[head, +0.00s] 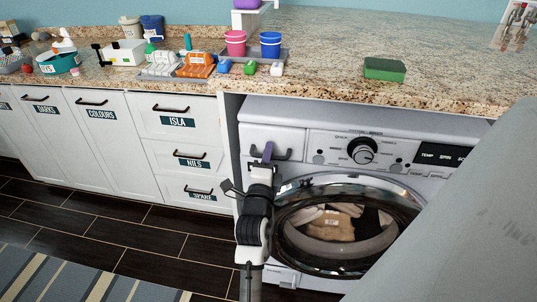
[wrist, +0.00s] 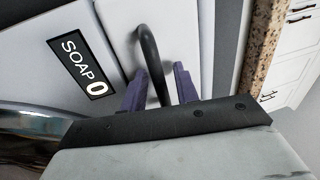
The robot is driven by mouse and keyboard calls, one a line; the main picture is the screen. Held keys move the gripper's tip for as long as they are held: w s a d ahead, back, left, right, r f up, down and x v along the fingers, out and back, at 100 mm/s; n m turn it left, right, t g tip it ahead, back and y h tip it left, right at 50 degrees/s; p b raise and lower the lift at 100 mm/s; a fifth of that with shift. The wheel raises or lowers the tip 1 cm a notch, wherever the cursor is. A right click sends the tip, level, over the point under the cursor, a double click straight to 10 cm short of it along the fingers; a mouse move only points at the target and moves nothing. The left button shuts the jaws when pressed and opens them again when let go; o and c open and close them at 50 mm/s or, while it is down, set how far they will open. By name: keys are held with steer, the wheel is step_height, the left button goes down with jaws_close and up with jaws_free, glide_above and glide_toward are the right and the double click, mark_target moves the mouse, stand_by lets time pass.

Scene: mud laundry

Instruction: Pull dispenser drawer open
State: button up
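The washing machine (head: 285,118) stands under the counter, its dispenser drawer (head: 293,135) at the upper left of its front. The drawer looks flush with the front. My gripper (head: 266,155) is at the handle. In the wrist view, its purple fingers (wrist: 160,85) stand apart, one on each side of the handle, with gaps visible. My gripper hides part of the drawer front in the head view.
The round door (head: 347,226) of the machine is below the drawer, closed, with laundry inside. White cabinets (head: 180,118) with labelled drawers stand to the left. The counter (head: 330,60) overhangs above, bearing a green sponge (head: 384,69) and several cups and bottles.

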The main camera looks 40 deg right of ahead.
jaws_close()
steer(key=shift+a, duration=0.1)
stand_by(0.3)
